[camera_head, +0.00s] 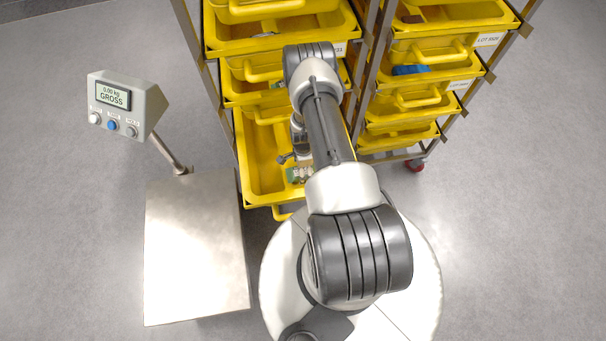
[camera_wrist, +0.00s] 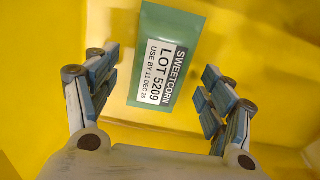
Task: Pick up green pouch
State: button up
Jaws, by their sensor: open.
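The green pouch (camera_wrist: 180,32) lies in a yellow bin in the wrist view. Its white label reads SWEETCORN, LOT 5209. My gripper (camera_wrist: 160,78) is open, with one finger on each side of the pouch in the picture and visible gaps to both. I cannot tell how far above the pouch the fingertips are. In the head view, a small green and white patch of the pouch (camera_head: 295,174) shows in the pulled-out bin (camera_head: 250,170), beside my gripper (camera_head: 290,158). My arm hides much of the bin's right side there.
Metal racks hold stacked yellow bins (camera_head: 407,82), some with items inside. A steel weighing platform (camera_head: 195,250) stands left of the pulled-out bin, with a display (camera_head: 115,96) reading 0.00 kg GROSS. The bin's walls surround my gripper closely. Floor at far left and right is clear.

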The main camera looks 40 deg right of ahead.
jog(key=shift+f, duration=0.9)
jog(key=shift+r, duration=0.1)
jog(key=c, duration=1.3)
jog(key=shift+r, duration=0.15)
notch_tip(320, 180, up, 20)
jog(key=p, duration=0.7)
